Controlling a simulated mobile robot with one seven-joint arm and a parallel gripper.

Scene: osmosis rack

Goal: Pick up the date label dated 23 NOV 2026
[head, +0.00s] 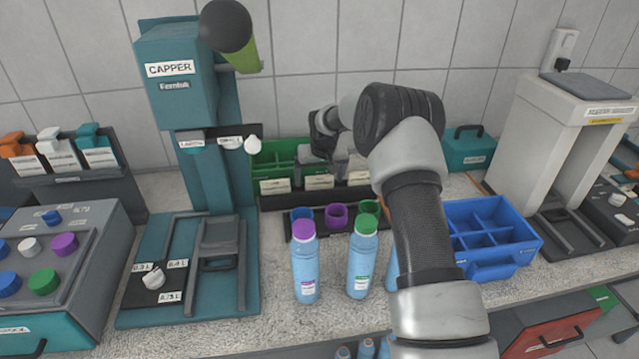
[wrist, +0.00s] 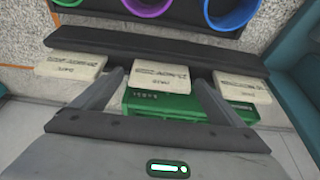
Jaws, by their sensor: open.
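Three cream date labels stand in a row on a dark holder (head: 268,204). In the head view they are the left label (head: 275,186), the middle label (head: 320,182) and the right label (head: 358,178). The wrist view shows a left label (wrist: 70,66), a middle label (wrist: 160,77) and a right label (wrist: 242,87). Their print is too small and blurred to read, so I cannot tell which is 23 NOV 2026. My gripper (wrist: 158,84) is open and empty, its fingers on either side of the middle label; contact is unclear.
A green bin (head: 270,160) stands behind the labels. Blue, purple and green cups (head: 337,215) sit in front. Bottles with a purple cap (head: 305,265) and a green cap (head: 362,260) stand nearer. The capper (head: 180,90) is left, a blue divided crate (head: 500,255) right.

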